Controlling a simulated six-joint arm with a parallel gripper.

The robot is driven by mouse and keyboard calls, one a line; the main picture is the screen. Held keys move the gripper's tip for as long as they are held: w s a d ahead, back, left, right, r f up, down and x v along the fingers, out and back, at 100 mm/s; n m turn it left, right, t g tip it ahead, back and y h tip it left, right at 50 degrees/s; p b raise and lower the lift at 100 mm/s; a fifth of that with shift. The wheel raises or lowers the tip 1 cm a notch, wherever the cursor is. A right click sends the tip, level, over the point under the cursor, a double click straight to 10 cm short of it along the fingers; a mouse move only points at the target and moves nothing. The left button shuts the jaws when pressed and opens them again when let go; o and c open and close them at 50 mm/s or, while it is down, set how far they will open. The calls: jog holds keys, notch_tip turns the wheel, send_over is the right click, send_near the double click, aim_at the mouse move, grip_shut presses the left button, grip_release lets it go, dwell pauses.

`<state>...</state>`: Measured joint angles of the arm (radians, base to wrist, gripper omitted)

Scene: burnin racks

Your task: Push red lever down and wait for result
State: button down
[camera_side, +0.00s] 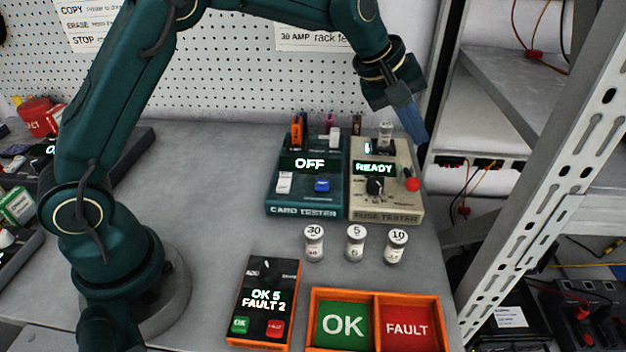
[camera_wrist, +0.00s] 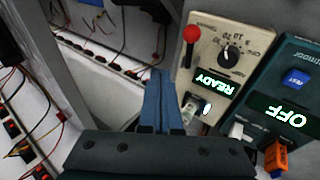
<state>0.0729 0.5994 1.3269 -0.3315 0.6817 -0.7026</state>
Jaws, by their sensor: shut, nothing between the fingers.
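The red lever (camera_side: 412,184) is a red ball on a short stem at the right side of the beige fuse tester (camera_side: 385,208), whose display reads READY. In the wrist view the red lever (camera_wrist: 191,34) stands at the tester's left edge. A glass fuse (camera_side: 385,134) stands in the socket at the tester's back; it shows in the wrist view (camera_wrist: 205,105) too. My gripper (camera_side: 420,138) has blue fingers, is shut and empty, and hangs above and behind the lever, to the right of the fuse. In the wrist view its fingertips (camera_wrist: 159,74) are apart from the lever.
The green card tester (camera_side: 307,211) reads OFF. Several fuses, such as the 5 fuse (camera_side: 355,243), stand in front. A counter box (camera_side: 265,298) reads OK 5, FAULT 2, beside orange OK (camera_side: 342,292) and FAULT (camera_side: 405,295) bins. A metal rack post (camera_side: 545,150) rises at right.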

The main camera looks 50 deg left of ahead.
aim_at(409, 179)
jog(key=shift+s+d+f, duration=0.15)
jog(key=shift+s+f, duration=0.05)
jog(key=shift+f, duration=0.45)
jog(key=shift+s+d+f, duration=0.15)
jog(key=shift+f, duration=0.45)
jog(key=shift+s+d+f, duration=0.15)
jog(key=shift+s+f, duration=0.05)
jog(key=shift+f, duration=0.45)
jog(key=shift+f, duration=0.15)
dwell(0.5)
jog(key=shift+s+d+f, duration=0.1)
jog(key=shift+d+f, duration=0.05)
jog(key=shift+f, duration=0.1)
jog(key=shift+s+d+f, duration=0.15)
jog(key=shift+f, duration=0.35)
jog(key=shift+s+d+f, duration=0.15)
jog(key=shift+f, duration=0.3)
dwell(1.1)
jog(key=shift+r, duration=0.15)
jog(key=shift+w+a+r, duration=0.25)
jog(key=shift+r, duration=0.4)
jog(key=shift+w+a+r, duration=0.2)
jog(key=shift+r, duration=0.4)
